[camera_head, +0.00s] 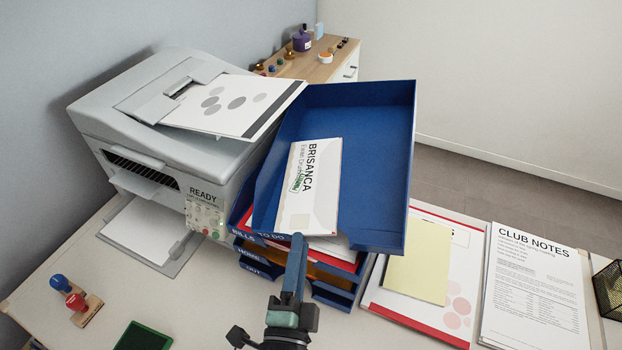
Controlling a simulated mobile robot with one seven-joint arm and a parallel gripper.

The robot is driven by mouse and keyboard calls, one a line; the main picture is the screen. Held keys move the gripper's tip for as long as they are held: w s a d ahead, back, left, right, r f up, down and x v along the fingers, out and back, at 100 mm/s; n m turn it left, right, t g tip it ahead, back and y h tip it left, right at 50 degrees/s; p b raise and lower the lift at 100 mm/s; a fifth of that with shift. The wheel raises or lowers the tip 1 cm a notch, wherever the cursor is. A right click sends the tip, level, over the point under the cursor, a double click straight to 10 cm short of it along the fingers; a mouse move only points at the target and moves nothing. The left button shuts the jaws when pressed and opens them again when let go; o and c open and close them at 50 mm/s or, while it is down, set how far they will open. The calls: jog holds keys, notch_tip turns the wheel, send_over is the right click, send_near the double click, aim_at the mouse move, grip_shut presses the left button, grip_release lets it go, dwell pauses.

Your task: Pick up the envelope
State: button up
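The envelope (299,205) is white, printed "BRISANCA", with a green mark near its middle. It lies in the left part of the top blue tray (376,115), its near end at the tray's front edge. My gripper (298,240) reaches up from the bottom of the view, its narrow tip at the envelope's near end. The fingers are seen edge-on, so I cannot tell whether they are apart, closed or touching the envelope. The top tray sits askew over a stack of blue trays (255,268) with labelled fronts.
A grey printer (150,125) with paper on top stands close on the left. Red-edged papers with a yellow sheet (415,275) and a "CLUB NOTES" page (535,290) lie right.

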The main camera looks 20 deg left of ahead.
aim_at(308, 205)
jog(key=shift+x, duration=1.35)
jog(key=shift+c, duration=0.2)
grip_shut()
jog(key=shift+r, duration=0.1)
